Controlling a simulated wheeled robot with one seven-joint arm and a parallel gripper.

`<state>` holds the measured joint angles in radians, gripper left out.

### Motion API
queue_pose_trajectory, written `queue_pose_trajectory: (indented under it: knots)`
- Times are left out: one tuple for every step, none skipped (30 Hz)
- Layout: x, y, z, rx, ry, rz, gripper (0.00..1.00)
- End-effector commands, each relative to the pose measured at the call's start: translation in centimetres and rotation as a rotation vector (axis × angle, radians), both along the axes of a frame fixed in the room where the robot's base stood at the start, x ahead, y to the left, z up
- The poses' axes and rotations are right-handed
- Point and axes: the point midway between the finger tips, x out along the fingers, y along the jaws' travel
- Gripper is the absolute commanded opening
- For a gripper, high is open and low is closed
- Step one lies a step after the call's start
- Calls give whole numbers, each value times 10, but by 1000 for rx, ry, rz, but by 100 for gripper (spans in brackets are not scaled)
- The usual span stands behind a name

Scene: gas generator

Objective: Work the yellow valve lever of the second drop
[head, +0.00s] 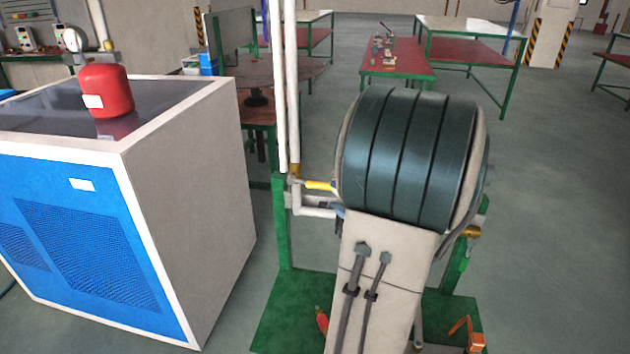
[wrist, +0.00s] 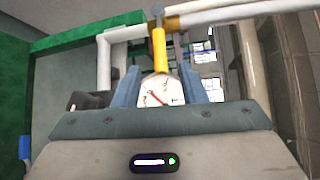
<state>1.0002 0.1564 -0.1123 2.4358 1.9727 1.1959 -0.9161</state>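The yellow valve lever (head: 319,185) sticks out to the right from a white pipe (head: 296,196) at the green stand. In the wrist view the lever (wrist: 159,50) hangs down from a brass fitting (wrist: 172,23), its free end in line with the gap between my fingertips. My gripper (wrist: 159,72) is open, with a blue finger on either side of that gap. I cannot tell whether either finger touches the lever. In the head view my arm hides most of the gripper; a bit of blue shows just below the lever.
A white dial with a red needle (wrist: 154,97) shows beyond the fingers. Tall white pipes (head: 283,90) rise left of my arm. A blue and white cabinet (head: 190,185) bearing a red canister (head: 107,90) stands at left. A green base plate (head: 285,315) lies below.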

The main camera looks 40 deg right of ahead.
Motion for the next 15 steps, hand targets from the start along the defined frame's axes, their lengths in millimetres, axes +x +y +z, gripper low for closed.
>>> queue_pose_trajectory:
  knots:
    - [13,0,0,3,2,5,38]
    - [19,0,-1,4,2,5,38]
    - [27,-1,-2,3,2,5,38]
    - [34,-1,-3,3,2,5,38]
    - [40,-2,-4,3,2,5,38]
    - [48,-2,-5,4,2,5,38]
    - [54,-2,-6,2,2,5,38]
    - [59,-3,-6,2,1,4,38]
    - [65,-3,-8,4,2,4,38]
    - [70,-3,-8,3,2,4,38]
    - [74,-4,-9,2,1,3,38]
    - [79,-4,-10,2,2,4,38]
    - [82,-4,-10,2,1,4,38]
    - [85,-5,-10,2,1,4,38]
    - [89,-5,-11,2,1,3,38]
